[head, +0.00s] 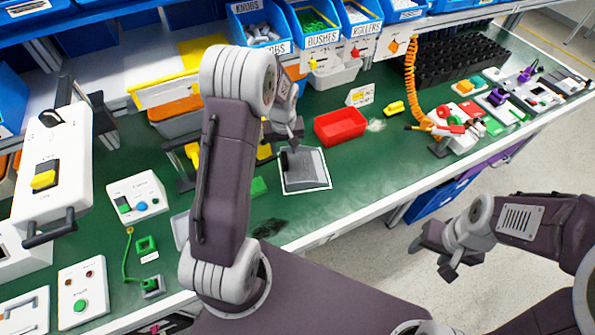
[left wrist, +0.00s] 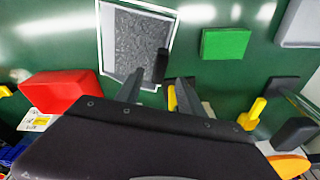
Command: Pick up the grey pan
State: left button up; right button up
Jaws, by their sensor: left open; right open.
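The grey pan (head: 308,168) lies on the green bench top, on a white-edged square. It is flat and square, with a dark upright handle at its left side. In the left wrist view the pan (left wrist: 133,50) is at the top, with its dark handle (left wrist: 161,66) at its lower right. My left gripper (head: 286,136) is open and empty, above and just behind the pan. In the left wrist view its two fingertips (left wrist: 158,86) are apart, and the handle shows beyond and between them. My right gripper (head: 432,262) is open and empty, over the floor in front of the bench.
A red bin (head: 340,126) stands right of the pan, behind it. A green block (left wrist: 225,43) lies beside the pan. Yellow parts (head: 395,108), a coiled orange hose (head: 411,75) and switch boxes (head: 138,197) are around. The bench front right of the pan is clear.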

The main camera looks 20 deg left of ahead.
aim_at(285, 157)
pick_arm(q)
jog(key=shift+w+d+f, duration=0.25)
jog(key=shift+w+f, duration=0.1)
jog(key=shift+f, duration=0.1)
jog(key=f, duration=0.3)
jog(key=shift+a+f, duration=0.25)
jog(key=shift+a, duration=0.1)
jog(key=f, duration=0.4)
jog(key=shift+w+a+f+p, duration=0.1)
jog(key=shift+w+f+p, duration=0.1)
jog(key=shift+f+p, duration=0.15)
jog(key=shift+a+f, duration=0.15)
jog(key=shift+f, duration=0.15)
grip_shut()
